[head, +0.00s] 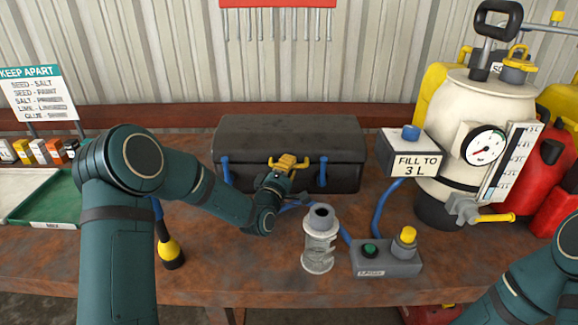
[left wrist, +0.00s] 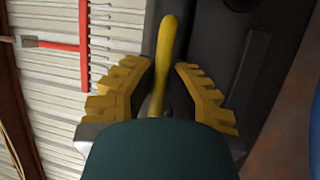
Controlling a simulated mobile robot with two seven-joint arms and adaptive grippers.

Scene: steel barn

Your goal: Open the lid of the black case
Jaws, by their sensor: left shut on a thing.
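The black case (head: 290,132) stands at the back of the bench, its lid down. Two blue latches (head: 226,170) (head: 322,168) are on its front. My left gripper (head: 288,160) is at the middle of the case's front, between the latches. In the left wrist view a yellow handle (left wrist: 166,38) runs between its yellow fingers (left wrist: 163,68), against the dark case (left wrist: 222,35). The gripper is shut on this handle; the contact is partly hidden by my wrist. My right arm shows at the lower right, but its gripper is out of view.
A white tank with a gauge (head: 480,140) and a "FILL TO 3 L" box (head: 415,160) are at right. A green tray (head: 50,200) lies left. Blue hose (head: 380,205) crosses the bench.

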